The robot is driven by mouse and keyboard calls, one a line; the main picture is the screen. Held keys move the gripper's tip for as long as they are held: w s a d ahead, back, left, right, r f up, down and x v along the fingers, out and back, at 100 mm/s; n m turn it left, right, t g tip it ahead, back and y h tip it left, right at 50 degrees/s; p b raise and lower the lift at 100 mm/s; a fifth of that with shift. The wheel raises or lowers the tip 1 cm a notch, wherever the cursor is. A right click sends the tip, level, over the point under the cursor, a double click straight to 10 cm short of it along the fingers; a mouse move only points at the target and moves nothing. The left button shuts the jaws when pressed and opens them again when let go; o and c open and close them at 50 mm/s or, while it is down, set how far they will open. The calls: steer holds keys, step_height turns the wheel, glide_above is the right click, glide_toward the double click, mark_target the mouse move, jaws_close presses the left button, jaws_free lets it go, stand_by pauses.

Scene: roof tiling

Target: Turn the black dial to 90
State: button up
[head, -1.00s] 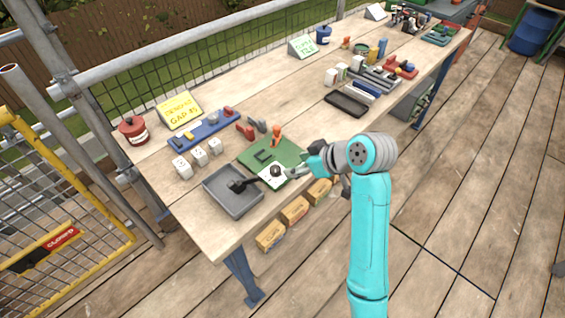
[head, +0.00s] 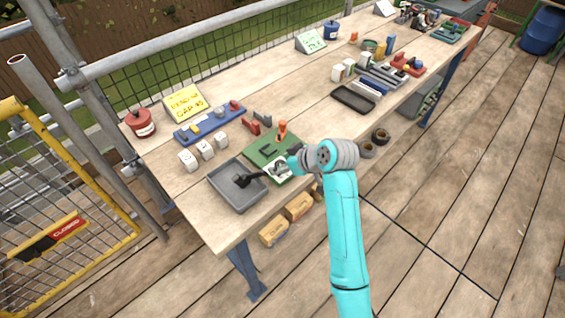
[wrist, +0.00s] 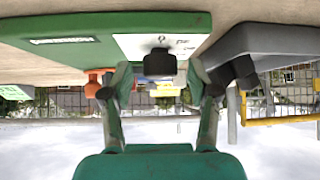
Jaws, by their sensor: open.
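The black dial (wrist: 159,62) sits on a white panel (wrist: 160,44) at one end of a green board (wrist: 60,32), seen upside down in the wrist view. My gripper (wrist: 160,84) is open, with one finger on each side of the dial and a visible gap on both sides. In the head view the green board (head: 262,147) lies near the bench's front edge. There my gripper (head: 284,166) covers much of the white panel, and the dial is hard to make out. The dial's angle cannot be read.
A grey tray (head: 222,195) with a black-headed tool (head: 243,181) stands close beside the white panel. An orange peg (head: 282,129) rises at the board's far edge. White blocks (head: 205,149), a blue rack (head: 213,126) and a yellow card (head: 186,101) stand behind.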

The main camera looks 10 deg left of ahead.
jaws_close()
steer(key=shift+m, duration=0.3)
steer(key=m+t+h, duration=0.2)
steer(key=m, duration=0.1)
steer(key=shift+s+a+m, duration=0.2)
steer(key=shift+m, duration=0.1)
steer(key=m+h, duration=0.1)
steer(key=m, duration=0.1)
steer(key=m+t+h, duration=0.1)
steer(key=h, duration=0.1)
steer(key=shift+a+m+t, duration=0.15)
steer(key=shift+m+t, duration=0.15)
steer(key=shift+m, duration=0.1)
steer(key=m+h, duration=0.3)
steer(key=m, duration=0.1)
steer(key=shift+a, duration=0.15)
steer(key=shift+m+h, duration=1.4)
steer(key=shift+m, duration=0.4)
